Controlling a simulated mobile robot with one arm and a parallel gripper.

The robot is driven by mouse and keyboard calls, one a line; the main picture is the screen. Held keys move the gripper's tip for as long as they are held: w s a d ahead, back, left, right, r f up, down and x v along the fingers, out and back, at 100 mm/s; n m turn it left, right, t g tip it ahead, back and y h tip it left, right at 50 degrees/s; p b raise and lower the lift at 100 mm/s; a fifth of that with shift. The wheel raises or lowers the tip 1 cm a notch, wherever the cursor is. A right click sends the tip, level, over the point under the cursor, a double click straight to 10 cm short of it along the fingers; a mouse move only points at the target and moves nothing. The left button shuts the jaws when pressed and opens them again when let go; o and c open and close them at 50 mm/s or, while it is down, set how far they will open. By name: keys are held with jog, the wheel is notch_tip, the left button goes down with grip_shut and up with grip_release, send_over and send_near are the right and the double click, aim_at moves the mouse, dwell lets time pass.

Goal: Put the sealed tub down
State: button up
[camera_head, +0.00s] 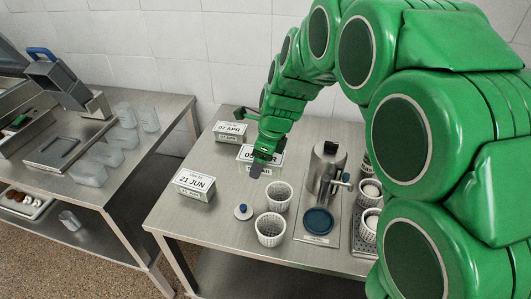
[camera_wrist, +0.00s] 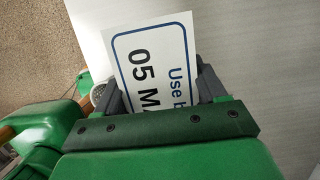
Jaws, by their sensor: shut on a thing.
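The sealed tub (camera_head: 245,154) has a white, blue-bordered label that starts "05 M". It is at the back left of the right-hand steel table, between two other labelled tubs. My gripper (camera_head: 258,166) is shut on it and hides part of it. In the wrist view, the tub's label (camera_wrist: 150,62) shows between the two grey fingers of my gripper (camera_wrist: 163,88). The tub's underside is hidden, so I cannot tell whether it touches the table.
A "07 APR" tub (camera_head: 230,130) stands behind and a "21 JUN" tub (camera_head: 194,185) in front left. White perforated baskets (camera_head: 271,231), a blue-knobbed lid (camera_head: 243,211) and a steel press (camera_head: 325,168) stand nearby. Bare steel table (camera_head: 185,220) shows at front left.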

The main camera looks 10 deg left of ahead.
jog(key=w+d, duration=0.4)
jog(key=w, duration=0.5)
jog(key=w+d, duration=0.3)
jog(key=w, duration=0.7)
jog(key=shift+w+a+f, duration=0.65)
jog(key=shift+w+f, duration=0.85)
jog(key=shift+w, duration=0.5)
jog(key=shift+w+a+f, duration=0.65)
jog(key=shift+w+f, duration=0.85)
jog(key=shift+w, duration=0.55)
jog(key=shift+w+a+f, duration=0.65)
jog(key=shift+w+f, duration=0.85)
jog(key=shift+w, duration=0.5)
jog(key=shift+w+f, duration=0.25)
jog(key=shift+d+x, duration=0.15)
jog(key=shift+x, duration=0.65)
jog(key=shift+d+x, duration=0.2)
jog(key=shift+x, duration=0.55)
jog(key=shift+f, duration=0.25)
